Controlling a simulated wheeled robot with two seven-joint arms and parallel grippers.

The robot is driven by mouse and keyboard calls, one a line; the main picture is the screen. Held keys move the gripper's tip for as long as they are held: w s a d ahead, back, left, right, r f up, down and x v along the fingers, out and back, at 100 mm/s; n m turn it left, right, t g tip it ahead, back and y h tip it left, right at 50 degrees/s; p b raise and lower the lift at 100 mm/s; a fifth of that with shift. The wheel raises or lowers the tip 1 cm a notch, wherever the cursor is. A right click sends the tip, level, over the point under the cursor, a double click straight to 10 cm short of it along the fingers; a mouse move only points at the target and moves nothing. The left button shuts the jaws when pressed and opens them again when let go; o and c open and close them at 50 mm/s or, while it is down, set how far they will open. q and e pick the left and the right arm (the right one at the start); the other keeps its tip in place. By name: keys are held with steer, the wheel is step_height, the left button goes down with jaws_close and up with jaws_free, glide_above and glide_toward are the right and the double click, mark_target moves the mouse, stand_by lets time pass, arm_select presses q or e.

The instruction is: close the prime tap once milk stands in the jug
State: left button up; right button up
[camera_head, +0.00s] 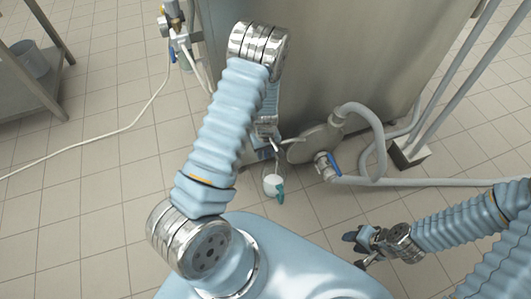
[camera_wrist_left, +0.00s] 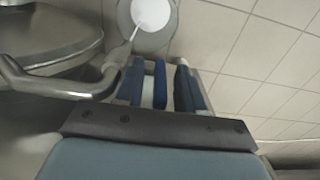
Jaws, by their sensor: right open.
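The jug (camera_head: 270,188) stands low beside the steel machine in the head view, with a teal part at its side. It also shows at the top of the left wrist view (camera_wrist_left: 122,14), with white milk (camera_wrist_left: 152,12) inside. A thin white streak runs from a curved metal spout (camera_wrist_left: 103,84) toward the jug. My left gripper (camera_head: 266,128) is above the jug, close to the spout; its blue fingers (camera_wrist_left: 170,88) show in the wrist view with a narrow gap. I cannot tell whether they grip a tap handle. My right gripper (camera_head: 358,250) is open and empty, low right.
A blue-handled valve (camera_head: 333,164) sits on the grey hose line right of the jug. The steel machine (camera_head: 350,60) fills the upper middle. A fitting with a gauge (camera_head: 172,22) is at upper left. A metal table (camera_head: 30,75) is far left.

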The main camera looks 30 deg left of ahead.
arm_select(q)
steer(key=shift+f, duration=0.25)
jaws_close()
